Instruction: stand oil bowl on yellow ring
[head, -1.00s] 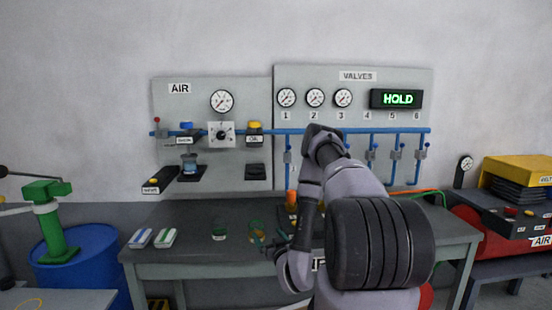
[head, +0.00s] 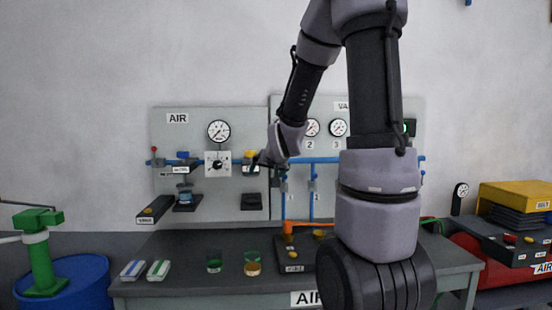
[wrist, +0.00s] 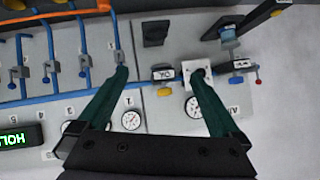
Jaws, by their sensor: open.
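A small greenish cup-like bowl (head: 252,257) stands on the bench with a yellow-amber round part (head: 252,270) at its foot; I take these as the oil bowl and yellow ring. I cannot tell how exactly the bowl sits on it. A second green cup-like piece (head: 214,262) stands just to its left. My gripper (head: 263,160) is raised well above them, in front of the wall panel by the yellow-topped OIL unit (head: 250,157). In the wrist view my gripper (wrist: 161,72) is open, its green fingers wide apart and empty, with the OIL unit (wrist: 163,74) visible between them.
The AIR panel (head: 168,140) carries a gauge, a dial and blue pipes. A dark bracket (head: 155,209) sticks out at its left. Two labelled packs (head: 146,269) lie on the bench's left. A dark tray (head: 298,255) with an orange post stands right of the bowl.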

